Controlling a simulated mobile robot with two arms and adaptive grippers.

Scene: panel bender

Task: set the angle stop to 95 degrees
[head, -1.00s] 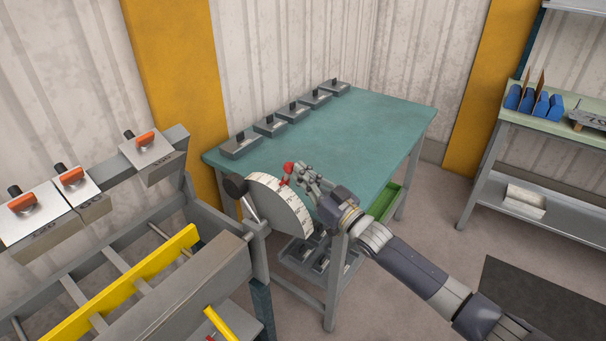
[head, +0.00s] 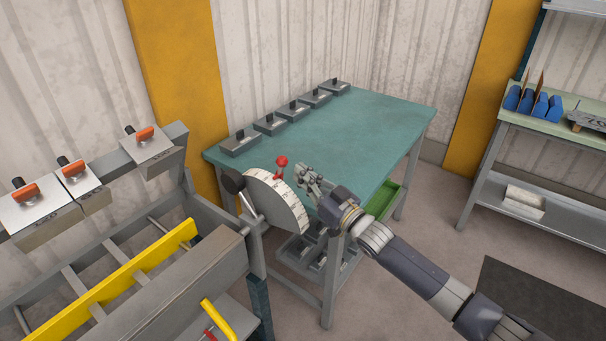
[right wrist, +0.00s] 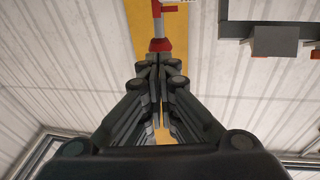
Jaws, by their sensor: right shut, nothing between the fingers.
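The angle stop's scale disc (head: 277,202) is a pale half-round plate with a marked rim, on the right end of the grey panel bender. Its numbers are too small to read. The red-knobbed stop (head: 278,168) stands at the disc's upper rim; its red part also shows in the right wrist view (right wrist: 160,44), beyond the fingertips. My right gripper (head: 308,174) is shut and empty, just right of the red stop, with a small gap between them in the head view. Its fingers (right wrist: 158,72) fill the middle of the wrist view. My left gripper is not in view.
The bender's yellow bar (head: 115,280) and orange-handled blocks (head: 150,143) lie at left. A black ball-ended lever (head: 233,182) is beside the disc. A teal table (head: 370,130) with several grey blocks stands behind; a shelf (head: 555,130) is at right.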

